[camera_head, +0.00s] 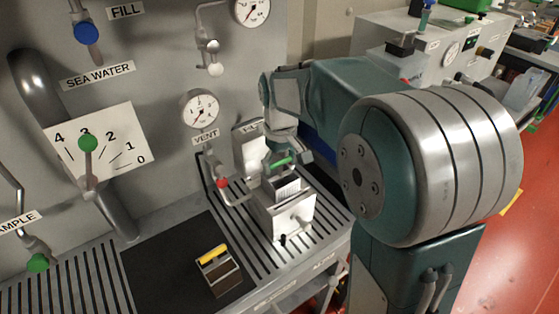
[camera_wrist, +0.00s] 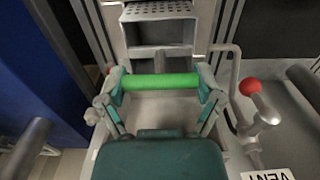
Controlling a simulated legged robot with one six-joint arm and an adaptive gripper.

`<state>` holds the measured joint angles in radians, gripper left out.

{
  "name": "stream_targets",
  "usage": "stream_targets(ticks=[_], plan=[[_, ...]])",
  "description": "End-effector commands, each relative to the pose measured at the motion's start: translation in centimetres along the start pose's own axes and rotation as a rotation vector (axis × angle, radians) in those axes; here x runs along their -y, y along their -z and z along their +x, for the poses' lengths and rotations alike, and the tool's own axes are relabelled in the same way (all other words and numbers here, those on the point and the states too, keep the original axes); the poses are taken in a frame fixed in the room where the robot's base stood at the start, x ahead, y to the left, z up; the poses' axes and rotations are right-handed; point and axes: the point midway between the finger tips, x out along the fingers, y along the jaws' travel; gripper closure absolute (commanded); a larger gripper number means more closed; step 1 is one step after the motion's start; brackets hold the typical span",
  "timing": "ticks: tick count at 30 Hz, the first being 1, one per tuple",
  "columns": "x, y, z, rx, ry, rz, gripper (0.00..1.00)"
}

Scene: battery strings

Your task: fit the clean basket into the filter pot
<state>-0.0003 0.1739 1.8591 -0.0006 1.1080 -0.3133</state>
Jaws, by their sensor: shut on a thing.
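My gripper (camera_head: 284,160) is shut on the green handle (camera_head: 281,162) of the clean basket (camera_head: 287,187). The basket is a small box with dark and pale sides. It is upright at the mouth of the silver filter pot (camera_head: 288,220); how far its lower part is inside, I cannot tell. The pot's lid (camera_head: 249,146) stands open behind. In the wrist view, the green handle (camera_wrist: 160,82) lies across between my fingers, with perforated metal (camera_wrist: 157,10) beyond it.
A second basket with a yellow handle (camera_head: 213,254) sits on the black mat (camera_head: 150,262) to the left. A red-knobbed vent valve (camera_head: 222,183) is close beside the pot; its knob also shows in the wrist view (camera_wrist: 250,86). The gauge panel rises behind.

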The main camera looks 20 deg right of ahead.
Motion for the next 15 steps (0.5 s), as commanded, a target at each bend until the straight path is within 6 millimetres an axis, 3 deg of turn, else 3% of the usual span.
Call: stream_targets(ticks=[15], plan=[[0.0,0.0,1.1,0.001,0.0,0.0,0.77]])
